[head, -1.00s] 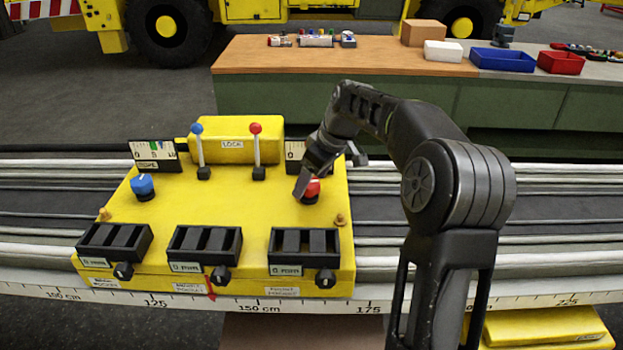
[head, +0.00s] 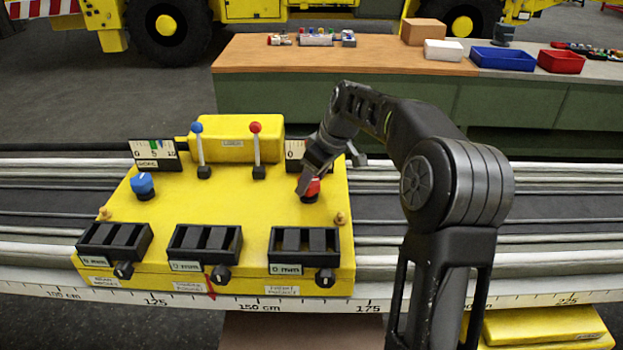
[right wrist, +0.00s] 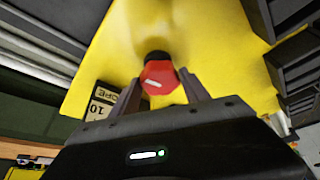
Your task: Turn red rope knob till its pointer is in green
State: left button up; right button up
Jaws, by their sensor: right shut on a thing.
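The red knob (head: 313,187) stands on the right side of the yellow control box (head: 230,212). My right gripper (head: 305,188) is shut on it from above. In the right wrist view the red knob (right wrist: 158,80) sits between the two fingers (right wrist: 163,92), and a pale line shows on its top. The right gauge (head: 294,151) behind the knob is mostly hidden by my gripper, so its pointer and green band cannot be seen. Part of a gauge plate (right wrist: 101,102) reading "10" shows in the right wrist view. My left gripper is not in view.
A blue knob (head: 143,184) and a left gauge (head: 155,153) are on the box's left. A blue-tipped lever (head: 200,150) and a red-tipped lever (head: 256,150) stand at the back. Black slotted holders (head: 205,246) line the front. Rails run behind the box.

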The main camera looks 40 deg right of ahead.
jog(key=shift+c, duration=0.7)
jog(key=shift+m, duration=0.4)
jog(key=shift+a+m+h, duration=0.15)
jog(key=shift+m+h, duration=0.45)
jog(key=shift+m, duration=0.6)
jog(key=m+h, duration=0.1)
jog(key=m, duration=0.3)
jog(key=shift+a+h, duration=0.15)
jog(key=shift+h, duration=0.25)
jog(key=m, duration=0.2)
jog(key=m+h, duration=0.1)
jog(key=m, duration=0.1)
jog(key=shift+w+a+m+g+h+b, duration=0.1)
jog(key=shift+w+m+g+h+b, duration=0.05)
jog(key=shift+m+g+h+b, duration=0.2)
jog(key=shift+m+g+h, duration=0.35)
jog(key=shift+m+g, duration=0.3)
jog(key=shift+m, duration=1.3)
jog(key=shift+a, duration=0.1)
